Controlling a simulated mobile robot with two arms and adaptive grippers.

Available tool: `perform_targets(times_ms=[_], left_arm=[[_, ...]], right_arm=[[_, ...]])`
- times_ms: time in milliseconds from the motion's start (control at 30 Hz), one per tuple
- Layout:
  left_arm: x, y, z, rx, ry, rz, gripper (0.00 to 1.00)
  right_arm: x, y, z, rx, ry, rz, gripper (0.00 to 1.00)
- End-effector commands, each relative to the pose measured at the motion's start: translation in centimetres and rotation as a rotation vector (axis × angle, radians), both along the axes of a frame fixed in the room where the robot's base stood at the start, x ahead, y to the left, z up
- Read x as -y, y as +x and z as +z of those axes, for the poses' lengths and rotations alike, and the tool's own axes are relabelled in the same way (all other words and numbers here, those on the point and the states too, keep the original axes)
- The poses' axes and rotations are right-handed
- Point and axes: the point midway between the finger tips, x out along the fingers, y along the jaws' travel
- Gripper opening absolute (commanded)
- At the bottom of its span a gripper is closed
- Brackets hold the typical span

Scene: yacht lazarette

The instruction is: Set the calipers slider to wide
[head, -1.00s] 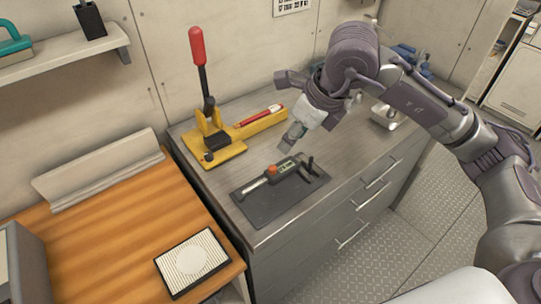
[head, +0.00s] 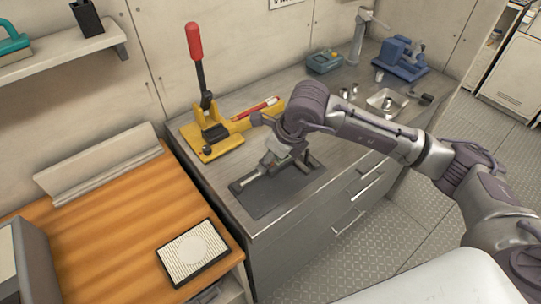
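The calipers (head: 251,178) lie on a dark mat (head: 268,204) on the grey metal counter. Their jaw end shows at the left of the mat, and a dark part (head: 314,163) stands up at the right. My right gripper (head: 274,158) is lowered over the middle of the calipers and hides the orange-topped slider. I cannot tell whether its fingers are open or closed on the slider. My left gripper is not in view.
A yellow lever press (head: 212,140) with a red handle stands behind the mat. A teal box (head: 323,61), a metal tray (head: 387,101) and a blue vise (head: 402,60) stand further right. A wooden bench (head: 130,225) with a ribbed pad (head: 193,252) is at left.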

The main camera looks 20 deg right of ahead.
Motion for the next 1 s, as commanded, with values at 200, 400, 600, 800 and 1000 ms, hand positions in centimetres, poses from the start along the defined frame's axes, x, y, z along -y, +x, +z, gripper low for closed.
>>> perform_targets(times_ms=[200, 400, 600, 800, 1000], left_arm=[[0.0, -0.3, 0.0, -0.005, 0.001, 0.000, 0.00], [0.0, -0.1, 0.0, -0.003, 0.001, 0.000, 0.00], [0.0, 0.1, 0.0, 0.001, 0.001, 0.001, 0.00], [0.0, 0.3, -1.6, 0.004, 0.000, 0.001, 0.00], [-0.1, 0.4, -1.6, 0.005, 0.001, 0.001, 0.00]], right_arm=[[0.0, 0.0, 0.0, 0.000, 0.000, 0.000, 0.20], [0.0, 0.0, 0.1, 0.000, 0.000, -0.001, 0.00], [0.0, 0.0, 0.1, 0.001, 0.000, -0.001, 0.00], [-1.2, -0.4, -0.3, 0.002, 0.002, 0.002, 0.00], [-1.6, -0.6, 0.1, 0.001, 0.001, -0.001, 0.00]])
